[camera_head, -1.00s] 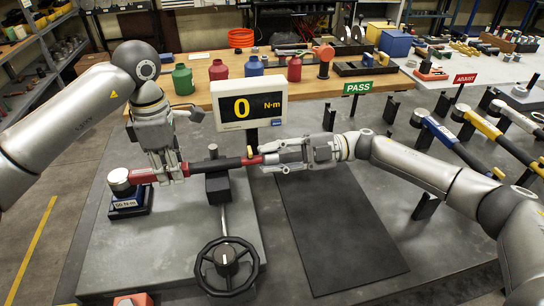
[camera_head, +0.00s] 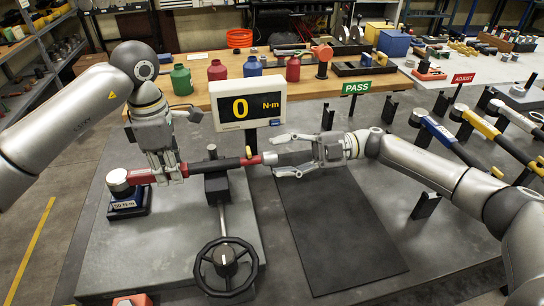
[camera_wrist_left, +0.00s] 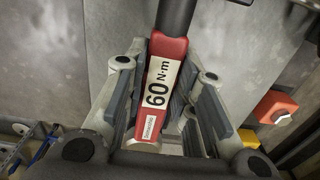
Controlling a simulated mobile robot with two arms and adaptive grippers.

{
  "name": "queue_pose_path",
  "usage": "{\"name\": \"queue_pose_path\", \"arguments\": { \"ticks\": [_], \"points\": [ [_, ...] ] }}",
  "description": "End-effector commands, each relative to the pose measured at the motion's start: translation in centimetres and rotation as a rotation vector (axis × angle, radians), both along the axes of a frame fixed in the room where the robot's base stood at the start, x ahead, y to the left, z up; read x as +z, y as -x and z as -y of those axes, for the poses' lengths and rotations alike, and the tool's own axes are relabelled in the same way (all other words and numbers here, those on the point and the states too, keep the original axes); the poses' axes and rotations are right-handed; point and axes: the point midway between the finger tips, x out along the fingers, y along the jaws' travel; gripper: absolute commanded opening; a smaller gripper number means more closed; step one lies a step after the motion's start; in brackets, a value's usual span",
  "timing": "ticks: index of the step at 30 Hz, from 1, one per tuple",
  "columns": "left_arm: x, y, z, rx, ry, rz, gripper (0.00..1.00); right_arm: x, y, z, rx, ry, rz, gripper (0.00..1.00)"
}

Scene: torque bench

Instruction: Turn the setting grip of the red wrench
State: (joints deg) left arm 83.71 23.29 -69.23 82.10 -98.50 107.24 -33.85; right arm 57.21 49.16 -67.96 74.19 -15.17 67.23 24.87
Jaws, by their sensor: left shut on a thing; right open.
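The red wrench (camera_head: 199,168) lies level across the torque stand, with its head end on the tester (camera_head: 128,205) at the left and a black middle over the post. Its red setting grip (camera_head: 270,158) is at the right end. My left gripper (camera_head: 167,180) is shut on the red body near the head; the left wrist view shows the wrench (camera_wrist_left: 161,85) between the fingers with a "60 N·m" label. My right gripper (camera_head: 286,155) is open, its fingers pointing left just at the right of the setting grip, apart from it.
The display (camera_head: 249,105) reads 0 N·m behind the wrench. A black handwheel (camera_head: 227,264) stands in front. A dark mat (camera_head: 335,235) lies bare below my right gripper.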

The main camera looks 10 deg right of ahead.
Motion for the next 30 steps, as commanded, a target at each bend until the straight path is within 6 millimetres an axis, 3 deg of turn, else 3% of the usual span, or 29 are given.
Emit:
{"name": "queue_pose_path", "arguments": {
  "ticks": [6,12,18,30],
  "points": [
    [0.1,0.0,0.0,0.001,0.001,0.001,0.0,-0.1,-0.1,4.9,-0.004,0.001,-0.001,0.5],
    [0.1,0.0,0.0,0.0,0.001,0.001,0.0,-0.1,0.0,8.0,-0.002,0.001,-0.001,0.5],
    [0.1,0.0,0.0,0.0,0.001,0.001,0.0,-0.1,0.1,9.1,0.0,0.0,0.0,0.5],
    [0.1,0.0,0.0,0.0,0.001,0.001,0.0,0.3,0.1,9.1,-0.012,0.017,0.003,0.5]
  ]
}}
